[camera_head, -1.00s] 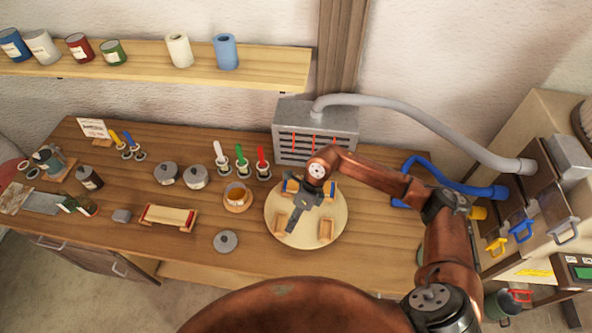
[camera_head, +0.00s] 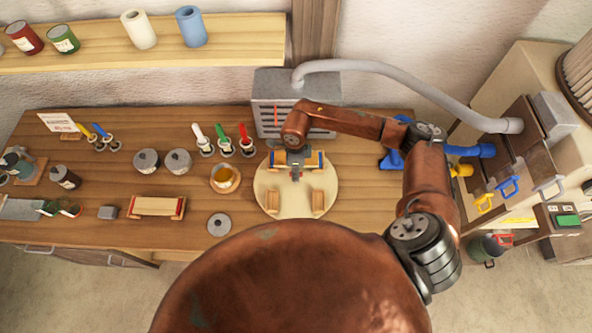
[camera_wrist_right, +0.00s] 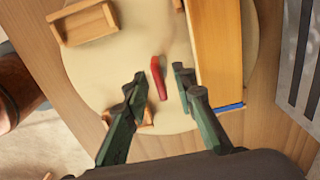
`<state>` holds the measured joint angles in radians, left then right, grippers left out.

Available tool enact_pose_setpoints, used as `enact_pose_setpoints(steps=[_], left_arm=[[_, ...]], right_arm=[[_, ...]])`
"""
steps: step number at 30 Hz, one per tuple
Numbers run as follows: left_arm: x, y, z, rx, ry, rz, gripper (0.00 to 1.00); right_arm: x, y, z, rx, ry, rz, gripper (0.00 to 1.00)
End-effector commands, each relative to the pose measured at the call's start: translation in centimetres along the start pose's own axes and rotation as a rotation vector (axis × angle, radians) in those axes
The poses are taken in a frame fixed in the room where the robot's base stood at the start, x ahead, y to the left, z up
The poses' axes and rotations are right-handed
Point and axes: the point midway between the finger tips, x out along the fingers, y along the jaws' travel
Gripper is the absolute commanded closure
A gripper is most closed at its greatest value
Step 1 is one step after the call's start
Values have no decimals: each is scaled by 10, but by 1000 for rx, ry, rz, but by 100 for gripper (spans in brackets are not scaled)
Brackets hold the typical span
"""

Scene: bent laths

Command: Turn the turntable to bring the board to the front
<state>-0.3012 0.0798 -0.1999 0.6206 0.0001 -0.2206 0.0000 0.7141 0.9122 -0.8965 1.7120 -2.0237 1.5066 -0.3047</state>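The turntable (camera_head: 262,186) is a round cream disc on the workbench; it also shows in the wrist view (camera_wrist_right: 105,75). The board (camera_head: 315,160), orange-yellow wood with blue at its ends, lies across its back half, and fills the right part of the disc in the wrist view (camera_wrist_right: 220,50). A red peg (camera_wrist_right: 160,78) is on the disc beside the board. My right gripper (camera_wrist_right: 161,76) is open, with its fingertips on either side of the red peg and gaps visible. In the head view my right gripper (camera_head: 295,172) hides the board's middle. My left gripper is not in view.
Two small wooden holders (camera_head: 318,203) sit on the disc's front half. A grey vented box (camera_head: 268,95) stands close behind. A cup (camera_head: 225,179) and a round grey lid (camera_head: 219,224) lie to the left. A red-ended wooden stand (camera_head: 158,206) is further left.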

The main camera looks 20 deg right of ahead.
Motion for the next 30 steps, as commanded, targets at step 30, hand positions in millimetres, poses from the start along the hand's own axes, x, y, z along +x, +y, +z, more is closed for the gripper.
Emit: enact_pose_setpoints(steps=[30], left_arm=[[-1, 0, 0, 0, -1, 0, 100]], right_arm=[[7, 0, -1, 2, 0, 0, 100]])
